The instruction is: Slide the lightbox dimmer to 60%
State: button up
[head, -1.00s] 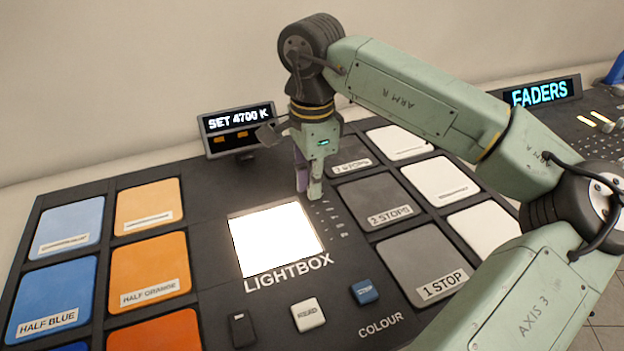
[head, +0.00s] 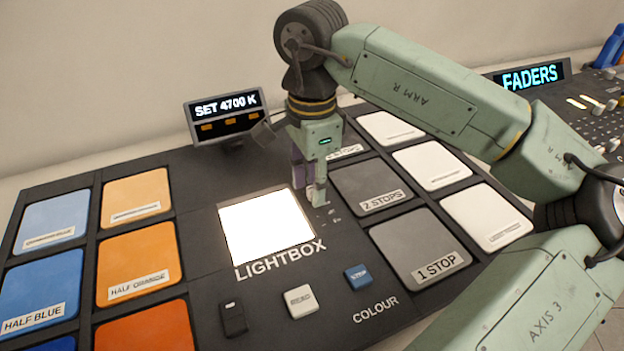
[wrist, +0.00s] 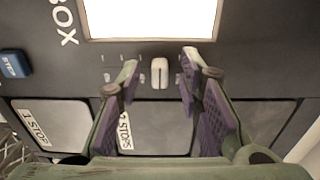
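The lightbox (head: 266,228) glows white in the middle of the console. It also shows at the top of the wrist view (wrist: 150,18). The dimmer's white slider knob (wrist: 160,73) stands beside it, among a row of small scale marks. My gripper (wrist: 159,70) is open, with one finger on each side of the knob and a gap showing on both sides. In the head view my gripper (head: 308,192) points down at the lightbox's right edge and hides the knob. The scale figures are too small to read.
Grey filter tiles (head: 420,250) and white tiles (head: 433,166) lie right of the lightbox, blue (head: 55,222) and orange (head: 138,264) ones left. A small display (head: 228,116) reading SET 4700 K stands behind. Small buttons (head: 300,300) lie in front.

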notch_tip(320, 180, up, 12)
dwell(0.6)
jog(key=shift+s, duration=0.1)
